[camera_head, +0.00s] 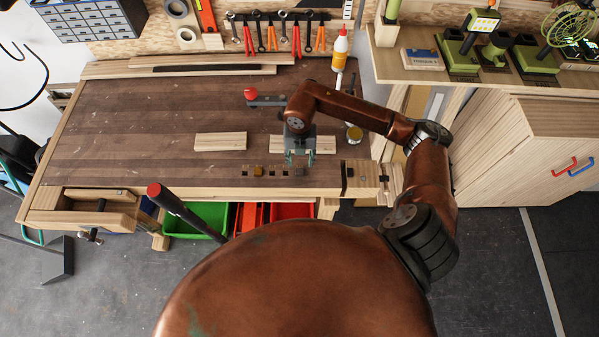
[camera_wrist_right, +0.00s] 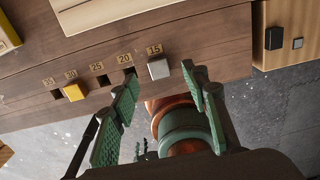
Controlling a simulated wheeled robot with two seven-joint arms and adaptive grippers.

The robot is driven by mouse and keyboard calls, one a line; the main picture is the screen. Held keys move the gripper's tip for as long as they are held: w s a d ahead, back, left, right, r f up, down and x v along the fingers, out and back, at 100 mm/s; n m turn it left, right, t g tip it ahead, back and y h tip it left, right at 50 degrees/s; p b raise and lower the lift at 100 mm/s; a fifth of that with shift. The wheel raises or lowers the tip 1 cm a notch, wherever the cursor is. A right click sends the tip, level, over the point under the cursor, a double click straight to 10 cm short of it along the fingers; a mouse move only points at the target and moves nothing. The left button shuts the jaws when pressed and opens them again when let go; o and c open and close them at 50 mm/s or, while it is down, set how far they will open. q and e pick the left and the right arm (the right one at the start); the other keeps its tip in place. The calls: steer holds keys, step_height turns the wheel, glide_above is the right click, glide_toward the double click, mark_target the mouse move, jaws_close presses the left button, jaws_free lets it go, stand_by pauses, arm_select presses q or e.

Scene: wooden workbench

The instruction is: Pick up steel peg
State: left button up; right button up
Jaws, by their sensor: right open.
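The steel peg (camera_wrist_right: 158,68) is a grey square-topped block at the mark 15 on the bench's front edge in the right wrist view. My right gripper (camera_wrist_right: 160,72) is open, with one green-padded finger on each side of the peg in that picture. I cannot tell whether the fingertips are level with the peg or still above it; no contact shows. In the head view my right gripper (camera_head: 299,157) points down over the front edge of the workbench (camera_head: 110,130). My left gripper is not in view.
A brass-coloured peg (camera_wrist_right: 74,92) stands at the mark 30, with empty square holes near it. Pale wooden boards (camera_head: 220,141) lie behind. The bench's left middle is clear.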

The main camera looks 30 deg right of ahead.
mark_target(300, 170)
steer(key=shift+a+f+p, duration=0.15)
steer(key=shift+f+p, duration=0.2)
steer(key=shift+f, duration=2.4)
steer(key=shift+c, duration=0.7)
jaws_close()
